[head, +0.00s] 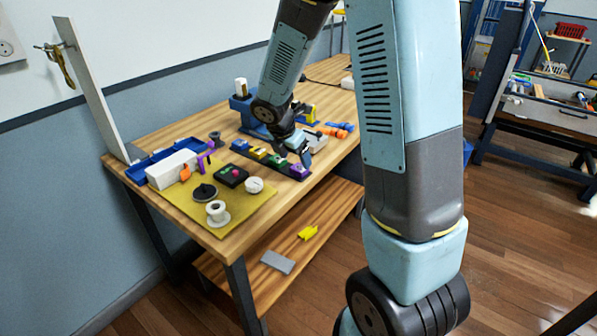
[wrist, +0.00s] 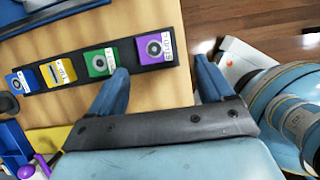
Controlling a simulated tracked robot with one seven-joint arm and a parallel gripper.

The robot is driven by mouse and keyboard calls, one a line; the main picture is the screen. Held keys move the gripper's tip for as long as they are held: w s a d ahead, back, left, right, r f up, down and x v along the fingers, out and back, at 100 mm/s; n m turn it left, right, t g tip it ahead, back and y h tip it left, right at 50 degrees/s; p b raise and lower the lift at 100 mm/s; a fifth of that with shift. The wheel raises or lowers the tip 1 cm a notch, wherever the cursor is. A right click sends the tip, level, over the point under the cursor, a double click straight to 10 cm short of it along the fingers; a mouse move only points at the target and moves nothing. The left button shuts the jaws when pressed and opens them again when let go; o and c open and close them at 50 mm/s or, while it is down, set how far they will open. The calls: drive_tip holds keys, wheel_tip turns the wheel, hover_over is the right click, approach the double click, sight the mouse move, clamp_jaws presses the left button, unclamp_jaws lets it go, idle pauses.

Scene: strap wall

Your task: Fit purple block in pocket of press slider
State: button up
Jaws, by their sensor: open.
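The purple block (head: 298,171) sits at the near right end of a dark rack with several coloured blocks on the table. In the wrist view the purple block (wrist: 155,48) has a round grey ring on its top and lies just ahead of the space between my fingers. My gripper (head: 294,153) is open and empty above the purple end of the rack; its two fingers (wrist: 162,66) are spread wide. A blue fixture (head: 243,106) with a white cylinder on it stands farther back and may be the press. I cannot make out its slider or pocket.
The dark rack (wrist: 128,57) also holds green, yellow and blue blocks. A yellow mat (head: 236,208) with a spool and small parts lies at the near end. A blue tray (head: 150,163) and white box (head: 172,169) are at the left. Orange and blue parts (head: 340,130) lie behind my gripper.

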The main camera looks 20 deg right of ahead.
sight(299, 167)
drive_tip(key=shift+w+x, duration=0.2)
drive_tip(key=shift+x, duration=1.3)
drive_tip(key=shift+w+x, duration=0.25)
drive_tip(key=shift+x, duration=1.3)
drive_tip(key=shift+r, duration=0.15)
drive_tip(key=shift+c, duration=0.4)
drive_tip(key=c, duration=1.4)
drive_tip(key=shift+r, duration=0.1)
